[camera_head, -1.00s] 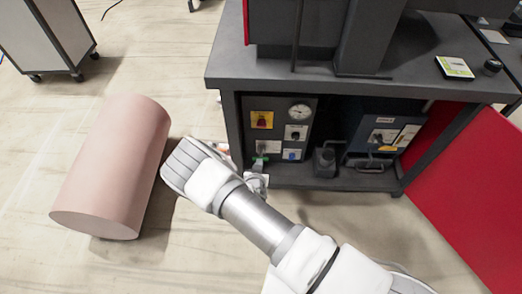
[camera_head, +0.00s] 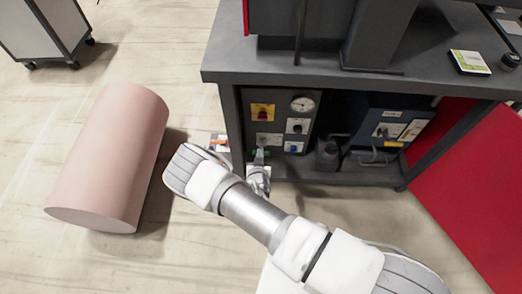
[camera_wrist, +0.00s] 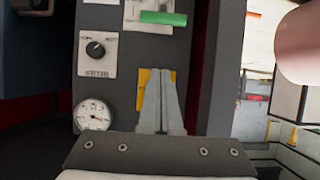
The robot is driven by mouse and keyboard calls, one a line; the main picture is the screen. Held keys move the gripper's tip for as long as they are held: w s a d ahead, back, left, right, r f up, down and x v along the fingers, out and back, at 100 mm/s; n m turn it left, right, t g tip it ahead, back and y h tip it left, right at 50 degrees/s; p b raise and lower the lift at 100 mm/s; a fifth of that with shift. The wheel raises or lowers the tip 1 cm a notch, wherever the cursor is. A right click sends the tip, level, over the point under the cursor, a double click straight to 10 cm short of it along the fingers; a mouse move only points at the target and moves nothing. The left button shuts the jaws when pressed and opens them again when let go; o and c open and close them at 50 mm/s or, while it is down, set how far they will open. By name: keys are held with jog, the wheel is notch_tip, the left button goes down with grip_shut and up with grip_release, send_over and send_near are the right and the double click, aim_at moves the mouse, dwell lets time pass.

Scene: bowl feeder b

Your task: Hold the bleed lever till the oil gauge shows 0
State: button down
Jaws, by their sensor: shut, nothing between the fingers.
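The oil gauge (camera_head: 302,104) is a round white dial at the upper right of the dark control panel. It also shows in the wrist view (camera_wrist: 93,115), where the panel appears upside down; its numbers are too small to read. The green bleed lever (camera_wrist: 163,18) lies across a white label in the wrist view. In the head view it is mostly hidden near my gripper. My gripper (camera_wrist: 160,73) is shut and empty, its fingertips together in front of the panel's yellow plate, apart from the lever in the picture. In the head view my gripper (camera_head: 259,157) is low before the panel.
The panel sits under a dark bench (camera_head: 420,85). A knob (camera_wrist: 95,49) is between gauge and lever. A blue-grey box (camera_head: 388,120) stands to the right, and a red door (camera_head: 465,190) hangs open. A large pink cylinder (camera_head: 110,160) lies on the floor at left.

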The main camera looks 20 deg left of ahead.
jog(key=b+x, duration=0.4)
jog(key=x, duration=0.6)
jog(key=shift+w+f, duration=0.15)
jog(key=shift+f, duration=0.1)
jog(key=shift+s+d+f+b, duration=0.2)
jog(key=shift+s+f, duration=0.2)
jog(key=shift+s, duration=0.2)
jog(key=shift+s+d+f+b, duration=0.1)
jog(key=shift+s+f+b, duration=0.1)
jog(key=shift+s+f, duration=0.5)
jog(key=shift+s, duration=0.25)
